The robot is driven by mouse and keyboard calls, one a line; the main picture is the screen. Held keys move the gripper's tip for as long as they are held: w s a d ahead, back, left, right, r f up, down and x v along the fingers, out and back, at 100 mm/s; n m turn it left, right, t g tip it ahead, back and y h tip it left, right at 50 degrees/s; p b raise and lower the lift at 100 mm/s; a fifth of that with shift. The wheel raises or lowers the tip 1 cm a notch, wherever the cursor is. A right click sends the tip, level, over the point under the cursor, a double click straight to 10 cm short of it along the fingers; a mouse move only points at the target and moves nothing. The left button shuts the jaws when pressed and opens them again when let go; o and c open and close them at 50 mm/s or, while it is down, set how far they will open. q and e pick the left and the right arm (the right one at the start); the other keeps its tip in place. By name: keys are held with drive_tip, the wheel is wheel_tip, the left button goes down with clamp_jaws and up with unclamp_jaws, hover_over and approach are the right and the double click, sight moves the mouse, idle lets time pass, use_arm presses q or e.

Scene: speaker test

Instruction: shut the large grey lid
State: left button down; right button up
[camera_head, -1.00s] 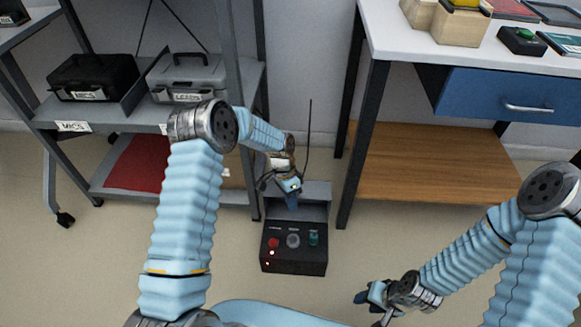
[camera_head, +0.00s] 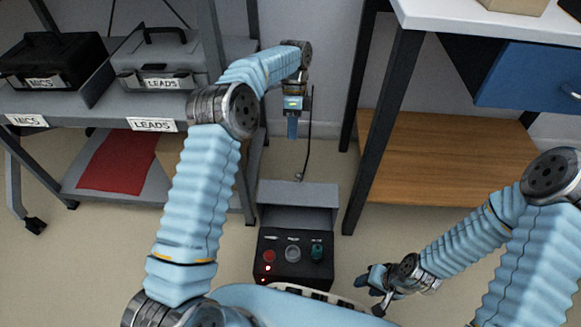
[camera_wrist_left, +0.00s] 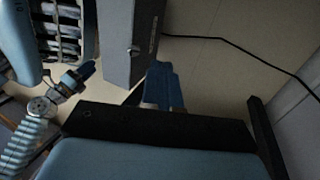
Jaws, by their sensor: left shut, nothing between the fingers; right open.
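The large grey lid (camera_head: 298,195) stands raised at the back of a black control box (camera_head: 295,262) on the floor. The box's panel shows a red, a grey and a green control and small red lights. My left gripper (camera_head: 292,130) is shut and empty, pointing down above and behind the lid, apart from it in the head view. In the left wrist view its blue fingers (camera_wrist_left: 165,88) show beside a dark grey panel (camera_wrist_left: 133,40), probably the lid or box. My right gripper (camera_head: 372,286) is open and empty, right of the box.
A shelf rack (camera_head: 110,110) at left holds a black case (camera_head: 55,60) and a grey case (camera_head: 160,58). A white-topped table (camera_head: 450,15) with a blue drawer and wooden lower shelf (camera_head: 440,160) stands at right. A thin cable rises behind the box.

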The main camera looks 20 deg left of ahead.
use_arm(q)
drive_tip(key=s+d+f+b, duration=0.1)
drive_tip(key=s+f+b, duration=0.2)
drive_tip(key=s+f, duration=0.4)
drive_tip(key=shift+d+f, duration=0.2)
drive_tip(key=shift+f, duration=1.1)
drive_tip(key=shift+s+r, duration=0.1)
drive_tip(key=shift+s, duration=0.1)
